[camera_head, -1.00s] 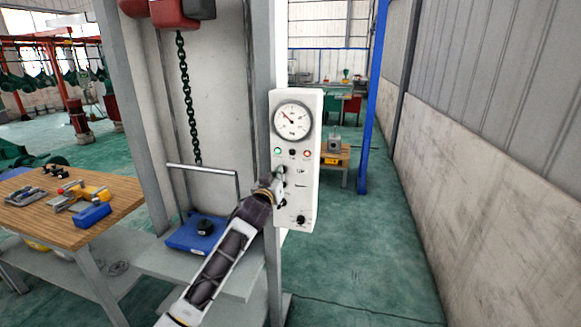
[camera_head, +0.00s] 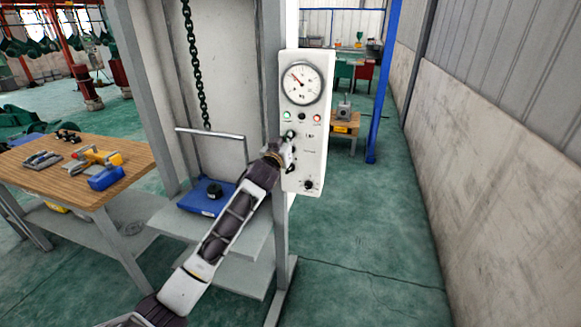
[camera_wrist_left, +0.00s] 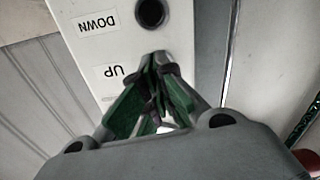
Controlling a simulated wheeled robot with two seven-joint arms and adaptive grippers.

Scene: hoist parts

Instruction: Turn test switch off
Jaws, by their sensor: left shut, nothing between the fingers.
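The white control panel (camera_head: 313,150) is on the grey post, with a round gauge (camera_head: 302,84) at its top. Another black knob (camera_head: 309,185) is near the bottom. Which control is the test switch cannot be read. My left gripper (camera_head: 288,148) is shut and empty at the panel's left side. In the wrist view its fingertips (camera_wrist_left: 158,68) are beside the UP label (camera_wrist_left: 112,72), covering that control. A black button (camera_wrist_left: 150,12) is beside the DOWN label (camera_wrist_left: 97,23).
A blue block (camera_head: 208,197) with a metal handle sits on the grey shelf (camera_head: 235,238) left of the panel. A chain (camera_head: 194,65) hangs above it. A wooden table (camera_head: 65,185) with tools is at left. Floor is clear to the right.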

